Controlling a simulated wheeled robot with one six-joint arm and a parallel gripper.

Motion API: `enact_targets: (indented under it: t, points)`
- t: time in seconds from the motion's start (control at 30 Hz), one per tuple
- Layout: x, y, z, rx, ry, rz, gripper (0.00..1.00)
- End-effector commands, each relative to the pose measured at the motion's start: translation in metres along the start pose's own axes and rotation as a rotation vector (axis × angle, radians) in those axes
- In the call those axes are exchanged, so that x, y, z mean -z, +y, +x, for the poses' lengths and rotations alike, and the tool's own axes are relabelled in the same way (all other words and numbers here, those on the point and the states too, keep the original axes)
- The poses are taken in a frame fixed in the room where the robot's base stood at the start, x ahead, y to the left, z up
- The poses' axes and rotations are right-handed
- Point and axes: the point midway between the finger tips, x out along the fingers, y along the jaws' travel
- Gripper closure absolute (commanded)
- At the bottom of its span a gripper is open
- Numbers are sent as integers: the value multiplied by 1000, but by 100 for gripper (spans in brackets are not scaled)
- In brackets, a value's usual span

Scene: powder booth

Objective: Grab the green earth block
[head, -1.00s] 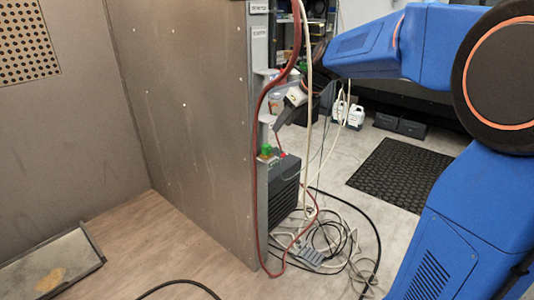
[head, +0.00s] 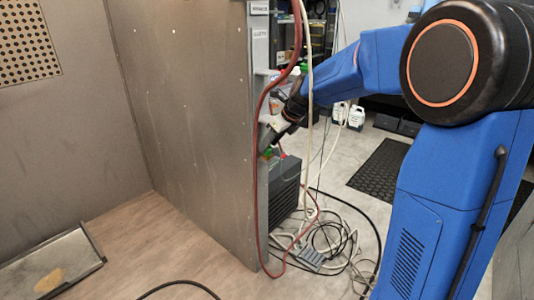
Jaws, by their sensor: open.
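The green earth block (head: 269,153) sits on top of the dark grey unit at the edge of the booth wall. Only a small part of it shows, because my gripper is in front of it or just above it. My gripper (head: 265,146) is open and points down and left, with its fingertips close to the block. I cannot tell whether the fingers are around the block or touching it.
The dark grey unit (head: 285,195) stands against the metal booth wall (head: 195,120). A red hose (head: 256,200) and pale cables hang close by my gripper. Tangled cables (head: 325,240) lie on the floor. A black mat (head: 380,170) lies further back.

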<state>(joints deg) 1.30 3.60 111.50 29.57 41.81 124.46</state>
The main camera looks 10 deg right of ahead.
Motion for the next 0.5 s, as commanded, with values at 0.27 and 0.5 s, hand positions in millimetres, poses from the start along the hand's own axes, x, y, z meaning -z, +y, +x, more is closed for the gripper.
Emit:
enact_targets:
  t: [0.27,0.5]
  points:
    - [0,0,10,1,-1,-1,56]
    - [0,0,10,1,-1,-1,100]
